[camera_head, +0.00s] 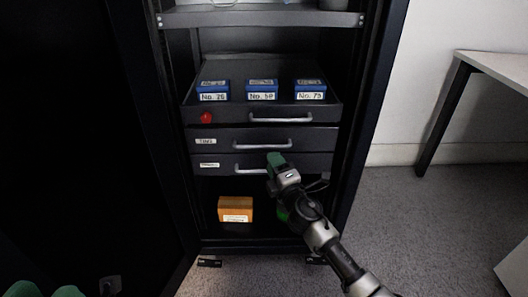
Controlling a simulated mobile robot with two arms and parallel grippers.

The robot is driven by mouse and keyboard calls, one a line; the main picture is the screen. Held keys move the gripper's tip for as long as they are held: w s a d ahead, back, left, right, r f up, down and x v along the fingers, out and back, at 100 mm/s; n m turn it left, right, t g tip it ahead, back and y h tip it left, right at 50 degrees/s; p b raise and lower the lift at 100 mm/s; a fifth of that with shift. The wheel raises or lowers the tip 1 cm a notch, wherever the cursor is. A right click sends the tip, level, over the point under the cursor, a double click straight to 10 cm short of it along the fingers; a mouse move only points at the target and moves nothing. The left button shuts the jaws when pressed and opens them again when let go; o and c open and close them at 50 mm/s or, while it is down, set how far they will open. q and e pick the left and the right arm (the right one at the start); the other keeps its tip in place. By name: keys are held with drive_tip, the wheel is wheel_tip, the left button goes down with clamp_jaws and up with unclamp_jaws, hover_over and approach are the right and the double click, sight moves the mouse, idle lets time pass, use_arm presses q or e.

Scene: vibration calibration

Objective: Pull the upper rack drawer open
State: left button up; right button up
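The dark rack cabinet holds a stack of three drawers. The upper drawer (221,114) has a silver bar handle (281,118) and a red round part at its left; its inside shows from above, with three blue labelled boxes in it. The middle drawer (220,143) and lowest drawer (217,166) have similar handles and look shut. My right gripper (275,162) is in front of the lowest drawer, its green tip overlapping that handle's right end in the picture; contact and finger gap are unclear.
A grey shelf (260,18) crosses the cabinet above the drawers. An orange labelled box (235,209) sits on the cabinet floor below them. The open dark cabinet door is at left, a side panel at right. A white table (495,66) stands at right over free carpet.

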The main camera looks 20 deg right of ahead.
sight(246, 138)
drive_tip(key=b+x, duration=0.1)
drive_tip(key=x, duration=0.5)
drive_tip(key=shift+w, duration=0.15)
drive_tip(key=shift+c, duration=0.2)
clamp_jaws()
